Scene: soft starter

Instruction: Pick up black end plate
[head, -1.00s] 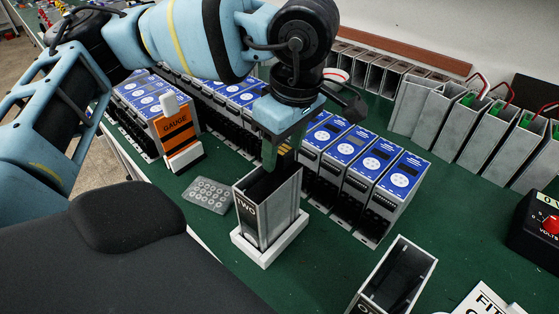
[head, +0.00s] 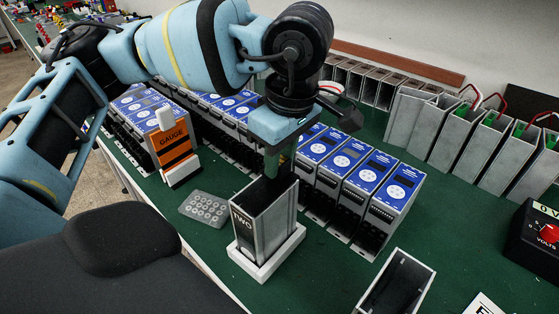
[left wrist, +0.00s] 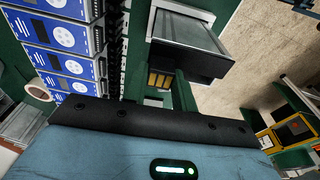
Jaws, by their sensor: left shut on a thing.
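My left gripper (head: 276,160) is over the grey housing marked TWO (head: 270,225), its lower end at the open top. It is shut on a green board-like piece with gold blocks, which also shows in the left wrist view (left wrist: 160,80). The piece's lower end is hidden at the opening. The housing stands upright in a white base (head: 265,264). Its inside is dark, and a black area (left wrist: 190,62) shows beside the gripper in the left wrist view. I cannot tell whether this is the black end plate or the dark interior. My right gripper is not in view.
Rows of blue-fronted units (head: 383,195) stand behind the housing. An orange GAUGE block (head: 174,150) and a grey button pad (head: 204,208) are at left. Another open housing (head: 400,285) is at front right. Grey housings (head: 455,145) line the back.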

